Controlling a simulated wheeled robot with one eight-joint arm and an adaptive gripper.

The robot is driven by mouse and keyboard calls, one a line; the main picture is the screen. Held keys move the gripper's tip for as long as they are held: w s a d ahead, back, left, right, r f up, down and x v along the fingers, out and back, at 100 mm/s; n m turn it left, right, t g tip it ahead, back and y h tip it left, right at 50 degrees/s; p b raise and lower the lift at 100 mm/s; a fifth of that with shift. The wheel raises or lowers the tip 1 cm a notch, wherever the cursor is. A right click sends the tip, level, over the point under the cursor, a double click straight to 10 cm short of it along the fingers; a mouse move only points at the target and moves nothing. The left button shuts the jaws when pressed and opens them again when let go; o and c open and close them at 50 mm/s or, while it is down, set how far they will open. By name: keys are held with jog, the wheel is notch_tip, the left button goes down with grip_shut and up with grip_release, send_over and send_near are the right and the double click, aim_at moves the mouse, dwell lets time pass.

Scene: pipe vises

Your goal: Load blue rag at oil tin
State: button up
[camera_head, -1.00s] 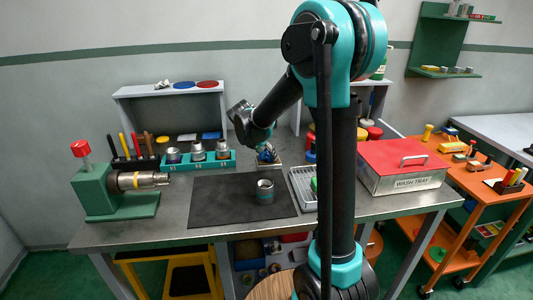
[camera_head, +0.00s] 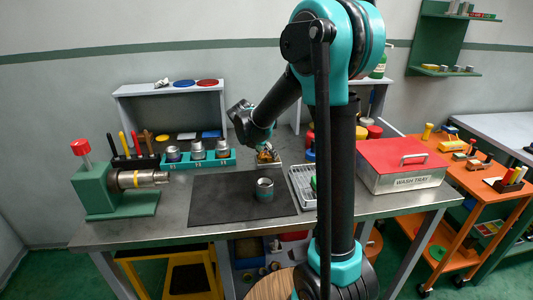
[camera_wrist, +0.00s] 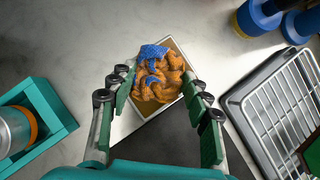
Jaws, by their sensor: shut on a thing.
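The rag (camera_wrist: 158,72) shows in the wrist view as a crumpled cloth, mostly orange-brown with blue patches. It sits within the oil tin (camera_wrist: 179,46), a shallow square tin with a pale rim and an amber floor. My gripper (camera_wrist: 157,82) is shut on the rag, with a finger on each side of it. In the head view my gripper (camera_head: 266,147) points down at the back of the bench, over the tin. The rag (camera_head: 267,156) looks brownish there. The underside of the rag is hidden.
A wire tray (camera_wrist: 277,110) stands to the right of the tin. A teal rack (camera_head: 200,160) with several metal parts is to the left. A dark mat (camera_head: 225,200) with a metal ring (camera_head: 264,189) lies in front. The wash tray box (camera_head: 405,180) is further right.

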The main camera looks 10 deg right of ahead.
jog(key=shift+r, duration=0.1)
dwell(0.3)
jog(key=shift+r, duration=3.4)
